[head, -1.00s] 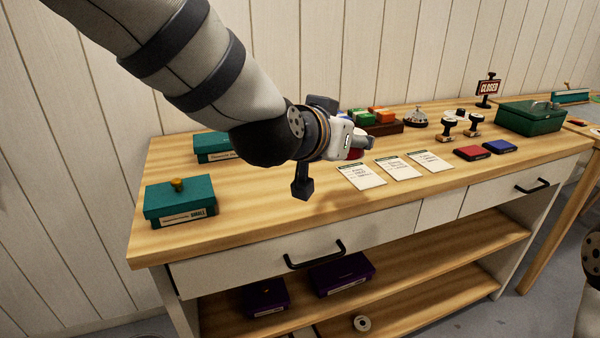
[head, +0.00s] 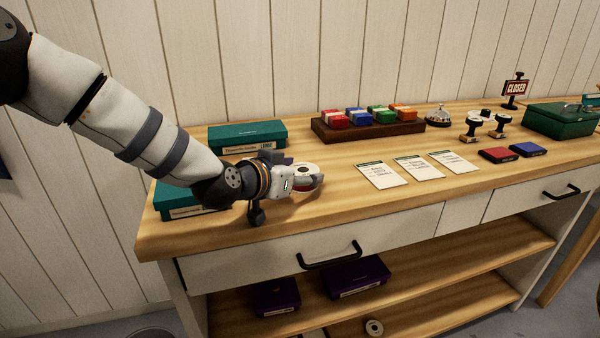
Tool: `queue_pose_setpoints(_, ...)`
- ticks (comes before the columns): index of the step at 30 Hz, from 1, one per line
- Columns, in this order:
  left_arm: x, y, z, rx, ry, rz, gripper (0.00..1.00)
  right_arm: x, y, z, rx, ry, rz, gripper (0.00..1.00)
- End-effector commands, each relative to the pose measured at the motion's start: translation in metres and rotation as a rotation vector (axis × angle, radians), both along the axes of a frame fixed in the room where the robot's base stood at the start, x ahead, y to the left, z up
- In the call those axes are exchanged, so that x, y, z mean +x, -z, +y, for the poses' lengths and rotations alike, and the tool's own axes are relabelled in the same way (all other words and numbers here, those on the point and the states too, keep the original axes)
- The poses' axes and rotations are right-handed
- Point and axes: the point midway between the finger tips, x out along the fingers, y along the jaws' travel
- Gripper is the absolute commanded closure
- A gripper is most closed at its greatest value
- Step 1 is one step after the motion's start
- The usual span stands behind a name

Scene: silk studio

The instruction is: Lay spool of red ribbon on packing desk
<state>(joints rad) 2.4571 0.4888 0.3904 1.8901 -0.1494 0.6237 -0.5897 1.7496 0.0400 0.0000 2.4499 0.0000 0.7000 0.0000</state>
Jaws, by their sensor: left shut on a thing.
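My left gripper (head: 306,184) is shut on the spool of red ribbon (head: 306,168), low over the left part of the packing desk (head: 350,214). The spool's pale round face with a dark centre hole shows just behind the fingers, with a bit of red at its edge. The fingers hide part of the spool, and I cannot tell whether it touches the wood. My right gripper is not in view.
Teal boxes (head: 246,135) stand on the desk's left end. A wooden rack (head: 366,129) of coloured blocks stands at the back. Paper cards (head: 381,175) lie to the right of the gripper, with stamps, ink pads and a green box (head: 560,120) further right. Bare wood lies between gripper and cards.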

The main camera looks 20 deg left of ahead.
Motion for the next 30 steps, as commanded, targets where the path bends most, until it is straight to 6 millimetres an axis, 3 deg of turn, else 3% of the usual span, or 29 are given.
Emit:
queue_pose_setpoints(6, 0.0, 0.002, 0.0, 0.001, 0.0, -0.001, 0.73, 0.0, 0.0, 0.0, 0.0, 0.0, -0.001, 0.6)
queue_pose_setpoints(7, 0.0, 0.002, 0.0, 0.0, 0.0, -0.001, 0.43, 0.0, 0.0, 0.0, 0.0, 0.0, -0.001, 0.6)
queue_pose_setpoints(9, 0.0, 0.001, 0.0, 0.0, 0.0, -0.001, 0.27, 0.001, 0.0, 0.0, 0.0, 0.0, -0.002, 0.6)
queue_pose_setpoints(10, 0.0, 0.001, 0.0, -0.001, 0.0, -0.002, 0.25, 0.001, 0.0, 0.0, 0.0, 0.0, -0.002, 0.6)
queue_pose_setpoints(21, -0.001, -0.005, 0.0, -0.001, -0.001, -0.005, 0.25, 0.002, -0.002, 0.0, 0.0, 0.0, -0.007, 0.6)
queue_pose_setpoints(25, -0.022, -0.02, 0.006, -0.001, -0.001, -0.011, 0.25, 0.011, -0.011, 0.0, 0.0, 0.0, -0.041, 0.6)
queue_pose_setpoints(30, -0.063, -0.041, 0.017, -0.001, 0.0, -0.019, 0.25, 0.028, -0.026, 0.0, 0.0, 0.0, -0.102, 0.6)
